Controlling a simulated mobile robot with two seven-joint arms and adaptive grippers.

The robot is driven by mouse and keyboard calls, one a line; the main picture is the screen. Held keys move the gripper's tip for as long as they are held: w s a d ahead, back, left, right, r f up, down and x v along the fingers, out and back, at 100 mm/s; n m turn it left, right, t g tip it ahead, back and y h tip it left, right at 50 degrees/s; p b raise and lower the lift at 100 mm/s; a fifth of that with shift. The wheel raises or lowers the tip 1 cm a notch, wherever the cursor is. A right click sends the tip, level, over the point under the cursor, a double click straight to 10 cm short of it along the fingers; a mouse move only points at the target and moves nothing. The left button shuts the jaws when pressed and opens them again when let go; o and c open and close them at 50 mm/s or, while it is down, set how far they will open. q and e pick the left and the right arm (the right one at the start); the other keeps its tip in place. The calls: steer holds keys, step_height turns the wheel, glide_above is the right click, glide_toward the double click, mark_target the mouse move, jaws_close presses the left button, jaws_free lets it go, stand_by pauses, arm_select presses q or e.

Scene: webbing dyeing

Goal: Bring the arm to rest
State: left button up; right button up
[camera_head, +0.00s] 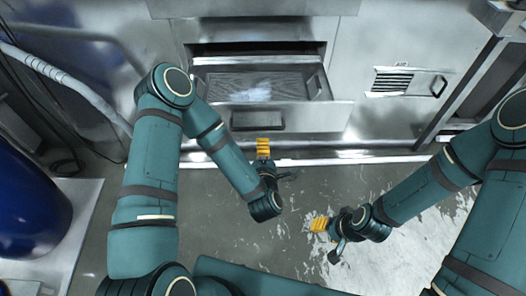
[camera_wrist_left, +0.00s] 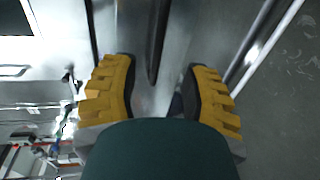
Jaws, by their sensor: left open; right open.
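My left gripper (camera_head: 263,148) is in the head view's middle, its yellow fingers pointing up the picture toward the metal cabinet front. In the left wrist view its two yellow-padded fingers (camera_wrist_left: 158,88) stand apart with nothing between them. My right gripper (camera_head: 319,225) is to the right and lower in the head view, above the wet floor. Its yellow fingers point left, and nothing shows in them. Both arms are bent in front of my body.
An open metal drawer (camera_head: 335,114) juts out of the steel cabinet (camera_head: 370,45) ahead. A vented panel with a handle (camera_head: 408,82) is to its right. A blue drum (camera_head: 28,205) stands at far left, near a white hose (camera_head: 75,85). The floor (camera_head: 225,240) between is clear.

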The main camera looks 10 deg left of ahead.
arm_select(q)
steer(key=shift+s, duration=0.1)
stand_by(0.5)
steer(key=s+d+f+m+g+h, duration=0.1)
steer(key=s+f+m+g+h, duration=0.3)
steer(key=s+m+g, duration=0.2)
steer(key=s+d+f+m+g+h, duration=0.1)
steer(key=s+f+m+g+h, duration=0.3)
steer(key=m, duration=0.9)
steer(key=s+f+g, duration=0.1)
steer(key=s+g, duration=0.2)
steer(key=s, duration=0.2)
steer(key=shift+s+d+f+m, duration=0.25)
steer(key=shift+s+d+m, duration=0.05)
steer(key=shift+s+d, duration=0.1)
